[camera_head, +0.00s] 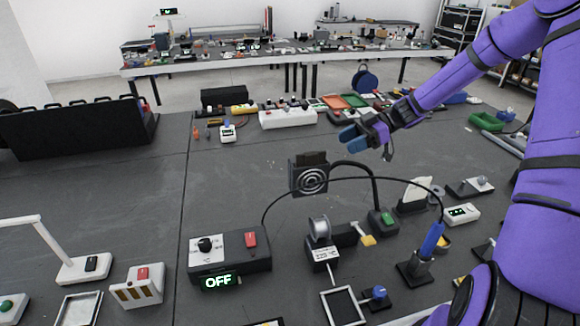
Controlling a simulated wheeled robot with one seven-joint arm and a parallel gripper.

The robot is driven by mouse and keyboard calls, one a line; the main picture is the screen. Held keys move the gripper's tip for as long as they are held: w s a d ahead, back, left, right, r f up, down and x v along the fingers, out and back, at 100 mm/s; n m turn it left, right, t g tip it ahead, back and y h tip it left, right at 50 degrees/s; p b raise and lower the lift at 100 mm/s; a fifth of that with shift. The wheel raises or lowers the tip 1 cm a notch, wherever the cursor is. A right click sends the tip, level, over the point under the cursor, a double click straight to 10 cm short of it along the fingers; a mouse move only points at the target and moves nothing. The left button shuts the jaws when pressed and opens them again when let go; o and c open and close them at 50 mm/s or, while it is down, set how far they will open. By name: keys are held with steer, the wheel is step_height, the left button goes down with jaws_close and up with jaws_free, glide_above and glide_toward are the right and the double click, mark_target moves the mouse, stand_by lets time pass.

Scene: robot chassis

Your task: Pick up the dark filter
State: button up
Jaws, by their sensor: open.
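A small black fume extractor (309,180) with a round, ringed fan grille stands near the middle of the bench on a curved black arm. A dark flat piece (313,158) sits at its top edge and looks like the dark filter. I cannot tell how deep it sits in the housing. My gripper (360,138), with blue fingertips on a purple arm, is open above the bench. It is to the right of the fume extractor and a little higher in the picture, apart from it. I see nothing between the fingers.
A soldering station (230,254) showing OFF stands in front, with its cable arching to a blue iron (432,240) in a stand. A long black rack (75,135) is at left. The bench left of the extractor is clear.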

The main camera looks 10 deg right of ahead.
mark_target(311, 153)
steer(key=x, duration=0.3)
steer(key=w+x, duration=0.1)
steer(key=x, duration=0.7)
steer(key=shift+w+a+r, duration=0.1)
steer(key=shift+w+a, duration=0.05)
steer(key=shift+w, duration=0.2)
jaws_close()
